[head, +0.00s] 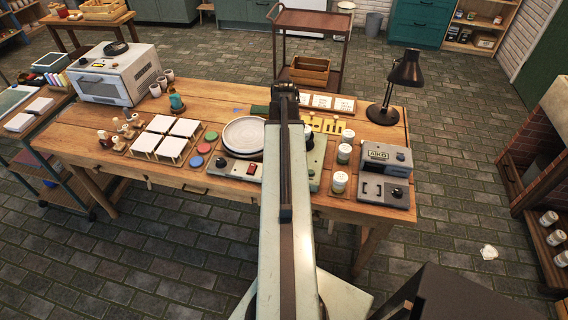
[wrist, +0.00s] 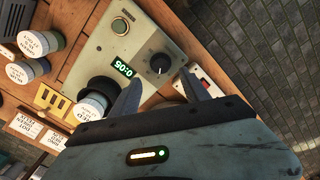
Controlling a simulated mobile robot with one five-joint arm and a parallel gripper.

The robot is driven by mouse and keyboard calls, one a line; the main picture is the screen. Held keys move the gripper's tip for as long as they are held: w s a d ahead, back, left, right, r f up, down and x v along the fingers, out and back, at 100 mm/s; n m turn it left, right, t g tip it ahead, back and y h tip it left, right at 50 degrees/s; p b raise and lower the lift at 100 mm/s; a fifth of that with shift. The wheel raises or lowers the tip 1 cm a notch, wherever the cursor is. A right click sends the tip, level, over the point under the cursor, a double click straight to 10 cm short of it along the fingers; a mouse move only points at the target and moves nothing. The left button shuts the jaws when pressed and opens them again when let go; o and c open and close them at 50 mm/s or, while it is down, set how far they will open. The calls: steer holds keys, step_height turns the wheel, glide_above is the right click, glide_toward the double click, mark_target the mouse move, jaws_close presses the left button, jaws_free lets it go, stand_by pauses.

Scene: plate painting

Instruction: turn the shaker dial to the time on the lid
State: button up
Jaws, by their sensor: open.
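The shaker (wrist: 112,62) is a pale grey-green box in the wrist view, with a round button, a green display (wrist: 123,69) that appears upside down and seems to read 0:05, and a black dial (wrist: 158,64). In the head view my arm hides part of the shaker (head: 316,152). A jar with a white lettered lid (wrist: 91,107) is at its black round holder (wrist: 98,88); the lid's time is too small to read. My gripper (wrist: 160,77) is open and empty, its fingertips apart on either side of the dial's near edge. I cannot tell if they touch it.
Several lidded jars (wrist: 33,43) stand beside the shaker. A unit with a red switch (wrist: 201,83) is close to the right finger. In the head view, a grey box with a knob (head: 385,172) and a black lamp (head: 397,85) stand at right on the wooden table (head: 228,110).

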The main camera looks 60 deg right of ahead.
step_height(320, 180, down, 8)
steer(key=b, duration=0.8)
steer(key=shift+w, duration=0.1)
steer(key=shift+r, duration=0.1)
steer(key=shift+c, duration=0.3)
steer(key=c, duration=1)
steer(key=shift+w+d, duration=0.1)
steer(key=shift+d, duration=0.15)
jaws_close()
steer(key=shift+a, duration=0.3)
steer(key=m, duration=0.8)
steer(key=shift+a+m, duration=0.1)
steer(key=shift+m, duration=0.2)
